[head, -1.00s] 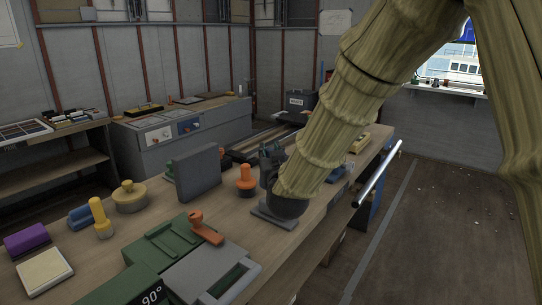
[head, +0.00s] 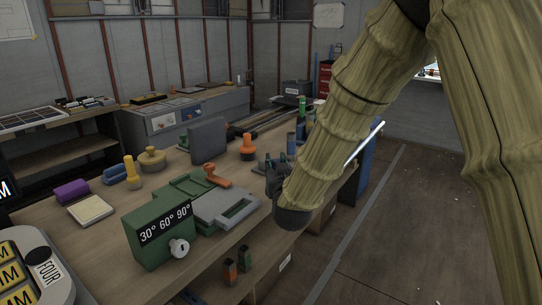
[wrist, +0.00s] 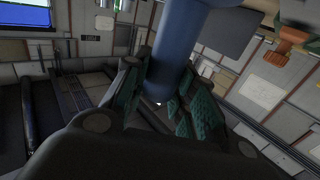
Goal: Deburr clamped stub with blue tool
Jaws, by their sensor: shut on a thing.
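My gripper (head: 278,180) is at the right edge of the bench, beside the grey plate of the green machine. In the wrist view its green-padded fingers (wrist: 156,100) are shut on a thick blue cylinder (wrist: 178,45), which looks like the blue tool. The cylinder's far end runs out of the picture. In the head view my wrist hides most of what the fingers hold. A blue upright cylinder (head: 291,143) shows just behind my gripper; I cannot tell whether it is held or stands there. I cannot make out the clamped stub for certain.
An orange knob (head: 248,147), a dark upright block (head: 208,140) and a yellow tool (head: 129,172) stand farther back. Open floor (head: 400,240) lies to the right.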

